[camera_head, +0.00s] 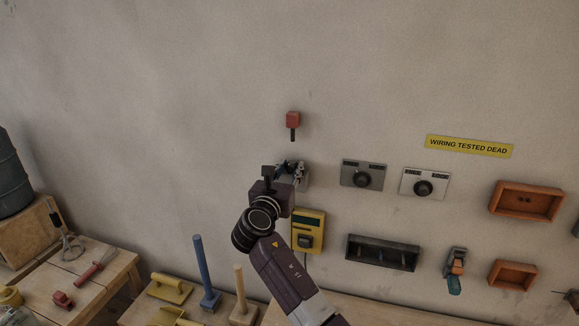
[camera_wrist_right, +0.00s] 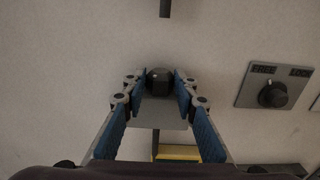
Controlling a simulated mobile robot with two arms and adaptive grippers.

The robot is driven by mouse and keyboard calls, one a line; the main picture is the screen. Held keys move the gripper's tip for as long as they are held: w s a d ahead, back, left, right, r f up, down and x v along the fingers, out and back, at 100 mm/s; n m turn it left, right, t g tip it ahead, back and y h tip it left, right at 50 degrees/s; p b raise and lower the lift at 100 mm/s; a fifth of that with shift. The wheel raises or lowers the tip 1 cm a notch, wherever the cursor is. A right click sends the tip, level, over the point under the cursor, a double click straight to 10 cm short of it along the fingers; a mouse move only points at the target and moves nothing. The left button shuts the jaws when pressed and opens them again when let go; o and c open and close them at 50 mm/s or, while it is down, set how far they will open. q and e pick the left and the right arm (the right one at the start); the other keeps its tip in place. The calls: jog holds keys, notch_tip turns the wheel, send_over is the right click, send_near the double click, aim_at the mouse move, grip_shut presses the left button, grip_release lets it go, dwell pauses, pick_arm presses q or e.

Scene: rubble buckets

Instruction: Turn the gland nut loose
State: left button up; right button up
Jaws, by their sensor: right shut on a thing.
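The gland nut (camera_wrist_right: 160,82) is a dark, faceted knob with a small pale mark on its face, on a grey wall plate (camera_wrist_right: 158,117) in the right wrist view. My right gripper (camera_wrist_right: 160,88) reaches to the wall with one blue-padded finger on each side of the nut, shut on it. In the head view my right gripper (camera_head: 290,168) is at the plate (camera_head: 303,183) and hides the nut. My left gripper is in neither view.
Dial plates (camera_head: 363,174) and (camera_head: 425,183) are right of the gripper. A red-headed item (camera_head: 293,120) is above it, and a yellow meter (camera_head: 309,232) below. A dark slotted box (camera_head: 382,252) is lower right. Benches with tools (camera_head: 95,262) stand at the lower left.

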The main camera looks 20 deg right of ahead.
jog(key=shift+s+d+r+n+t+y+p, duration=0.15)
jog(key=shift+d+n+t+y+p, duration=0.1)
jog(key=shift+n+t+y+p, duration=0.4)
jog(key=n+y, duration=0.1)
jog(key=y, duration=0.1)
jog(key=shift+d+n+t+y, duration=0.2)
jog(key=shift+n+t+y, duration=0.15)
jog(key=shift+d+n+t+y, duration=0.15)
jog(key=shift+n+t+y, duration=0.1)
jog(key=shift+n+y, duration=0.9)
jog(key=shift+d+n+t+y, duration=0.1)
jog(key=shift+n+t+y, duration=0.15)
jog(key=shift+n+y, duration=0.85)
jog(key=shift+f+m+y, duration=0.2)
jog(key=shift+m+y, duration=0.05)
jog(key=shift+y, duration=0.6)
jog(key=o, duration=1.2)
jog(key=shift+c, duration=0.2)
